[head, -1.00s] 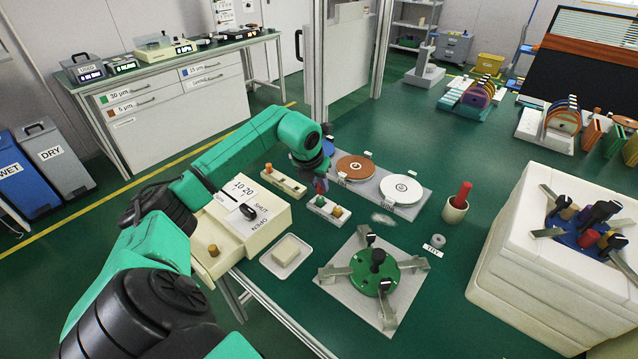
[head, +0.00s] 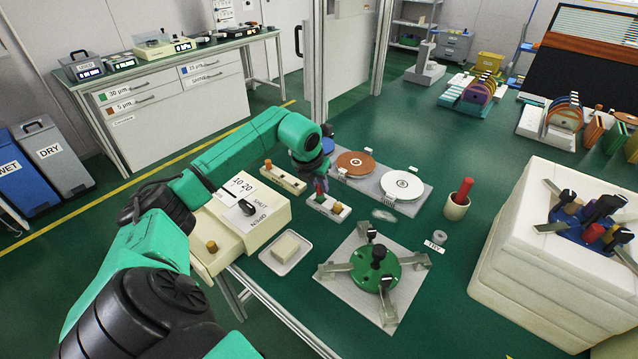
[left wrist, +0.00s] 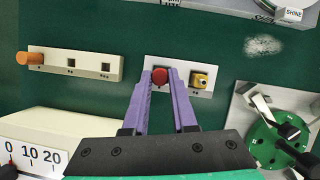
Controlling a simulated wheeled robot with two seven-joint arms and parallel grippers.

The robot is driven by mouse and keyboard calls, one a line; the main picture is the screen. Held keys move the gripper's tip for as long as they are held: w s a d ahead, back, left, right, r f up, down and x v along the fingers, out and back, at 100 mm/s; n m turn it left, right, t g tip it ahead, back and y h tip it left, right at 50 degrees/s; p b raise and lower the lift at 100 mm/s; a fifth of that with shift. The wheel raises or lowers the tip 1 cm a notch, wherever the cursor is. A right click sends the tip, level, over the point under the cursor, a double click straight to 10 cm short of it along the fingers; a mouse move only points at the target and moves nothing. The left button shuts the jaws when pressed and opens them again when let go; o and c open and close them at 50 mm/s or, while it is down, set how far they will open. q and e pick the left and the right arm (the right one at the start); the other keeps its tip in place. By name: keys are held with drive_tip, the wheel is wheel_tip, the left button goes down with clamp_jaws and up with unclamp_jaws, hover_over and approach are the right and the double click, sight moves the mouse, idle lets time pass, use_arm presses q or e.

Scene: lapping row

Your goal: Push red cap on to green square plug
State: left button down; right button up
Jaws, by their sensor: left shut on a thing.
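A red cap (left wrist: 159,74) shows between the purple fingers of my left gripper (head: 321,187) in the left wrist view. My left gripper is shut on it, over the left end of a small pale block (left wrist: 190,92). The same block shows in the head view (head: 342,215). The green square plug is hidden under the cap and fingers. I cannot tell whether the cap touches it. A yellow-orange plug (left wrist: 200,80) stands at the right end of the block. My right gripper is not in view.
A longer pale block (head: 283,178) with an orange cap (left wrist: 29,58) stands to the left. A cream box with a dial (head: 247,208), a grey base with two discs (head: 402,207) and a green disc with metal arms (head: 377,271) surround the block.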

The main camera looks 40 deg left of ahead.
use_arm(q)
drive_tip(key=shift+f, duration=0.4)
drive_tip(key=c, duration=0.6)
unclamp_jaws()
drive_tip(key=shift+c, duration=0.2)
drive_tip(key=shift+r, duration=0.1)
drive_tip(key=b+v, duration=0.1)
drive_tip(key=v, duration=1.3)
drive_tip(key=shift+r, duration=0.25)
drive_tip(key=shift+s, duration=0.15)
